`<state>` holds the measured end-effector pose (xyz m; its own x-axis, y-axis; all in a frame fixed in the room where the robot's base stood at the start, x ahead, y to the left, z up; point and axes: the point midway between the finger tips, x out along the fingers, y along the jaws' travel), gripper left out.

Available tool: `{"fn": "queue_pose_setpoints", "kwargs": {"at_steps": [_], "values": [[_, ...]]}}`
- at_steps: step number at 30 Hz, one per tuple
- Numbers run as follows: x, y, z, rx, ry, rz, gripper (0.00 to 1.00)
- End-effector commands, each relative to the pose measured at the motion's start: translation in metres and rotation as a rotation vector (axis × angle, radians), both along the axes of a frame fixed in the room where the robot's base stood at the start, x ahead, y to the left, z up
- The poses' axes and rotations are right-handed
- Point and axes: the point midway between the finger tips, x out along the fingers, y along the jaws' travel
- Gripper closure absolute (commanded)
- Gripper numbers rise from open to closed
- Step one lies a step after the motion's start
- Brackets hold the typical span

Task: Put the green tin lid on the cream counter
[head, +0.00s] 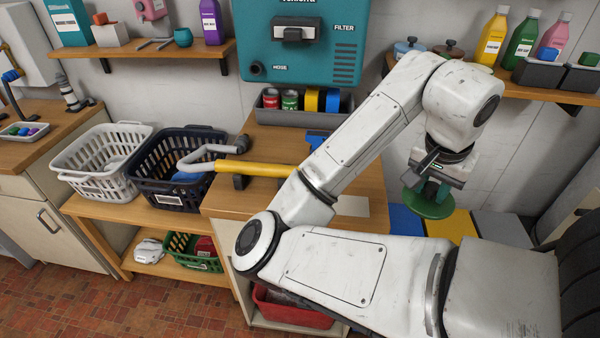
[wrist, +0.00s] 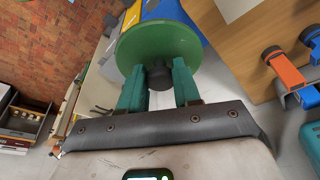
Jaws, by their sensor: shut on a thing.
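The green tin lid (head: 428,204) is a round disc in my gripper (head: 436,182), held off to the right of the wooden worktop. In the wrist view the lid (wrist: 158,38) is seen at the ends of the two teal fingers. A dark knob (wrist: 158,76) on it sits between the fingertips, and my gripper (wrist: 158,82) is shut on it. A cream counter is not plain in the head view. A pale strip (wrist: 106,58) shows left of the lid in the wrist view, and I cannot tell if it is the counter.
Blue, yellow (head: 450,224) and grey blocks stand below and behind the lid. The wooden worktop (head: 240,200) bears a yellow-and-grey pipe (head: 250,168). White (head: 95,150) and navy (head: 165,190) baskets stand left. A bottle shelf (head: 540,88) hangs above my gripper. My arm hides part of the worktop.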

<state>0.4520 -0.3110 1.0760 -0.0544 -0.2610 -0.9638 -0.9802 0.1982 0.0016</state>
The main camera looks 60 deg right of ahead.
Motion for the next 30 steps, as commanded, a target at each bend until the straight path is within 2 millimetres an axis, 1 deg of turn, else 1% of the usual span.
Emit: {"fn": "queue_pose_setpoints", "kwargs": {"at_steps": [4,7,17,21,25,30], "values": [[0.004,-0.001,-0.002,0.000,0.001,0.002,0.97],[0.016,-0.005,-0.009,0.001,0.005,0.006,0.97],[0.087,-0.028,-0.040,0.002,0.002,0.008,0.97],[0.106,-0.034,-0.066,0.002,0.002,0.006,0.97],[0.119,-0.038,-0.082,0.001,0.001,0.002,0.97],[0.127,-0.042,-0.092,-0.001,0.002,0.002,0.97]]}}
